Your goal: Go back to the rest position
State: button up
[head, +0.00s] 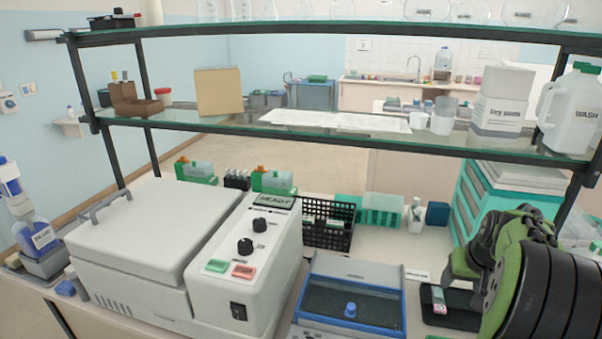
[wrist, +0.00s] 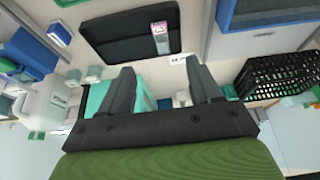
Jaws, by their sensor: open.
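My gripper (wrist: 162,78) shows in the wrist view with its two dark fingers apart and nothing between them. In the head view my green and black arm fills the lower right, over the bench, and its folded links make the fingertips hard to pick out. A black pad (wrist: 130,38) lies ahead of the fingers in the wrist view, with a small pink and white labelled piece (wrist: 160,38) on it. The pad (head: 462,312) and the labelled piece (head: 438,299) also show beside my arm in the head view. The fingers appear clear of both.
A white machine (head: 140,240) with a control panel reading READY stands at left. A blue-framed tray (head: 350,300) and a black basket (head: 328,224) sit mid-bench. Teal drawers (head: 480,205) stand behind my arm. A glass shelf (head: 350,140) with a wash jug (head: 572,112) spans above.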

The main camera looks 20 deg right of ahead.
jog(key=s+a+r+n+t, duration=0.15)
jog(key=a+r, duration=0.25)
jog(key=a, duration=0.6)
jog(key=s+a+r+n+g, duration=0.1)
jog(key=a+r+n, duration=0.15)
jog(key=a, duration=0.75)
jog(key=s+a+f+n+t+y, duration=0.1)
jog(key=s+a+n+y, duration=0.1)
jog(key=s+a, duration=1)
jog(key=shift+s+a, duration=0.15)
jog(key=shift+s, duration=0.35)
jog(key=shift+f, duration=0.1)
